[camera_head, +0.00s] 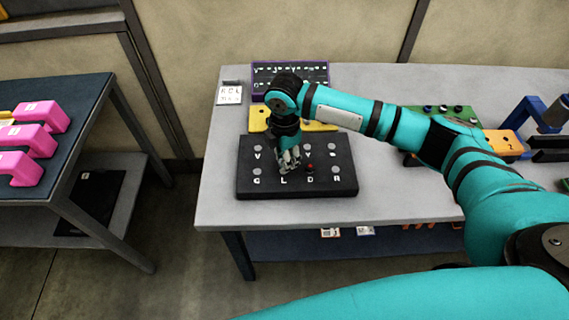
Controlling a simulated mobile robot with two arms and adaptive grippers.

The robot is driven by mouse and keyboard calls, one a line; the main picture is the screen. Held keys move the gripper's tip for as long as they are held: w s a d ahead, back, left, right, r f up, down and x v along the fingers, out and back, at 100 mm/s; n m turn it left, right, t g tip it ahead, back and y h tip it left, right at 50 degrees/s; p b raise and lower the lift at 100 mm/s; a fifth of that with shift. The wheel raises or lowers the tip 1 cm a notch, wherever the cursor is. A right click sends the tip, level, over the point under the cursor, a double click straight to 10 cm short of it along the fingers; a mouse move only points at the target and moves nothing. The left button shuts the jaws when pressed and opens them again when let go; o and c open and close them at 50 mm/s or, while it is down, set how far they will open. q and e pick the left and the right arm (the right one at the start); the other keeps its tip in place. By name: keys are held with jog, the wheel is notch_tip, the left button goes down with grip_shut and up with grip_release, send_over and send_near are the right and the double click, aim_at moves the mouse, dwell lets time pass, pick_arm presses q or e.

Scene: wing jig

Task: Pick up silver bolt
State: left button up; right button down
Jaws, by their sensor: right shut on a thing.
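A black board (335,188) with white letters and several small round bolt spots lies on the grey table. My right gripper (287,166) points down over the left middle of the board, near the letter L. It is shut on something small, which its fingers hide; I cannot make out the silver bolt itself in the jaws. Grey bolt heads show on the board, such as one by the V (258,147) and one by the R (336,169). A red spot (310,168) shows above the D. My left gripper is not in view.
A yellow block (259,119) and a purple-edged black panel (262,72) stand behind the board. A green board (440,112), an orange block (503,143) and a blue stand (522,112) are at the right. Table (215,195) is clear left of the board. Pink blocks (38,111) sit on the left table.

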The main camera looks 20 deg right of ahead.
jog(key=shift+r, duration=0.65)
jog(key=s+d+r+b, duration=0.1)
jog(key=s+d+b, duration=0.2)
jog(key=s+d, duration=0.8)
jog(key=shift+s+r+b, duration=0.2)
jog(key=shift+s+b, duration=0.05)
jog(key=shift+b, duration=0.05)
